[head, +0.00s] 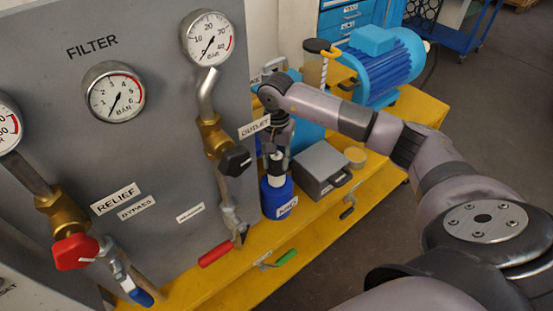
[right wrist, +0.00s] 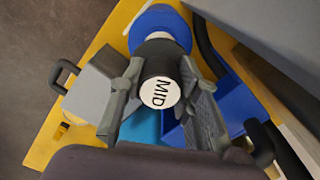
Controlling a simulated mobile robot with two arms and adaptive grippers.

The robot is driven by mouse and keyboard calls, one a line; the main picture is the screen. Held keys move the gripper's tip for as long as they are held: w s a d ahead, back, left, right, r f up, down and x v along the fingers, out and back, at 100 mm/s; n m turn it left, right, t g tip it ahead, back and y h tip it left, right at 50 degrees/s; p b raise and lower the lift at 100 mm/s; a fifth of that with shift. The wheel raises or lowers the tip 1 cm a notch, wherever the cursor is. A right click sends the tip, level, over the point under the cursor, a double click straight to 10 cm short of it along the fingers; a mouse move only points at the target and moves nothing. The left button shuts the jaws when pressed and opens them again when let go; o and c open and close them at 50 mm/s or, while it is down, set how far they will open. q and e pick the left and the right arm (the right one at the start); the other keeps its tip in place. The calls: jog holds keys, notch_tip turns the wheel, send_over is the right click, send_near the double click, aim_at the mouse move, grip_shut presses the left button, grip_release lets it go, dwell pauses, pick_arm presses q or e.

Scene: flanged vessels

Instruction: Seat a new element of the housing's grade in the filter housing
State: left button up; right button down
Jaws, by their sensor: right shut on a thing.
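My right gripper (head: 277,148) is shut on a filter element (right wrist: 160,90), with one finger on each side of it. The element has a dark end with a white face lettered "MID" in the right wrist view. In the head view a pale part of it (head: 276,166) shows below the fingers, upright, at the mouth of a blue cylindrical housing (head: 275,202). The housing also shows beyond the element in the right wrist view (right wrist: 160,20). Its white label is too small to read surely. I cannot tell how deep the element sits. My left gripper is out of view.
A grey lidded box (head: 318,168) stands right of the housing on the yellow bench (head: 240,265). The grey panel (head: 150,130) with gauges and valves is close on the left. Red and green handled tools (head: 215,253) lie at the front. A blue motor (head: 380,62) stands behind.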

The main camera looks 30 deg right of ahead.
aim_at(277, 176)
dwell(0.5)
dwell(0.3)
jog(key=shift+f+b, duration=0.2)
jog(key=shift+b, duration=0.25)
jog(key=shift+f+b, duration=2.95)
jog(key=shift+f, duration=0.45)
jog(key=c, duration=1.1)
grip_release()
notch_tip(277, 176, up, 12)
jog(key=shift+r, duration=0.1)
